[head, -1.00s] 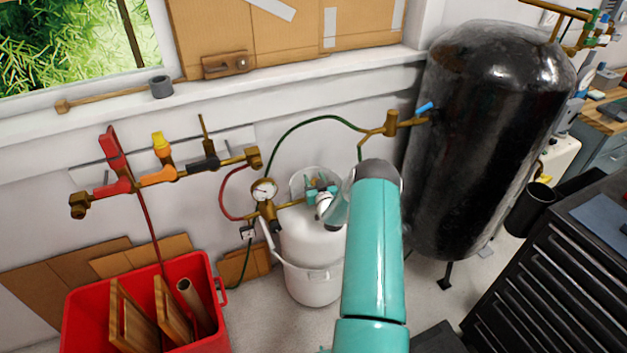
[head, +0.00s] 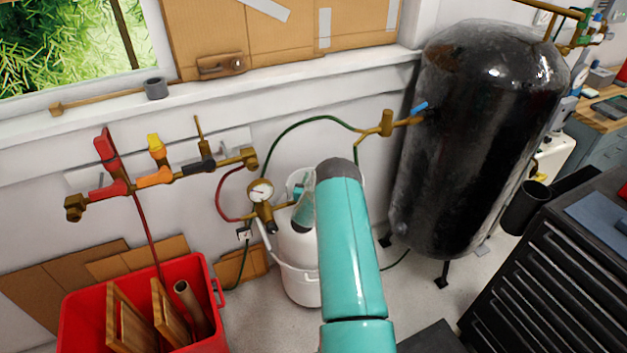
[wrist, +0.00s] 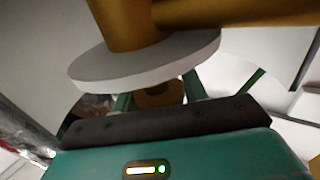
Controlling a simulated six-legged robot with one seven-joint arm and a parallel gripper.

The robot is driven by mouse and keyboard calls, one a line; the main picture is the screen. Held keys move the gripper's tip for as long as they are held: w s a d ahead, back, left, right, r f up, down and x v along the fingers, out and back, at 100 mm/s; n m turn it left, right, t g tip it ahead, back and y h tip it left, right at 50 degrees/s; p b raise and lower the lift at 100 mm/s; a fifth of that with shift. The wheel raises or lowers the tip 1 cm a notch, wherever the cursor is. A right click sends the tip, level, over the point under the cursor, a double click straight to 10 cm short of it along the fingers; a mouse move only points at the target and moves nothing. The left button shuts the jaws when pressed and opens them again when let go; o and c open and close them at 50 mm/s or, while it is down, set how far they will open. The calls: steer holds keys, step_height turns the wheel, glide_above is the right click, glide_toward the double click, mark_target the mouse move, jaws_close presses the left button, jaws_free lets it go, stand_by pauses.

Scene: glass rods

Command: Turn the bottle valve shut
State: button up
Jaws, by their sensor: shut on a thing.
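The white gas bottle (head: 297,245) stands against the wall, with a brass regulator and round gauge (head: 261,191) at its upper left. My teal arm covers the bottle's right side and most of its top, so the valve is hidden in the head view. My gripper (wrist: 158,92) shows in the wrist view with its two green fingers either side of a round brass piece (wrist: 160,95), which seems to be the bottle valve. It is shut on this piece. A pale grey disc (wrist: 145,68) and brass fitting (wrist: 125,20) sit right above the fingers and partly hide them.
A red crate (head: 75,310) with boards stands at lower left. A brass manifold with coloured handles (head: 160,177) is on the wall. A large black tank (head: 480,140) stands right of the bottle, and a dark drawer cabinet (head: 570,280) is at lower right. Green hose (head: 310,119) arches behind.

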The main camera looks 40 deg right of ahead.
steer(key=o, duration=1)
steer(key=shift+c, duration=0.2)
steer(key=v, duration=1.3)
steer(key=shift+s+a, duration=0.25)
steer(key=shift+a, duration=0.05)
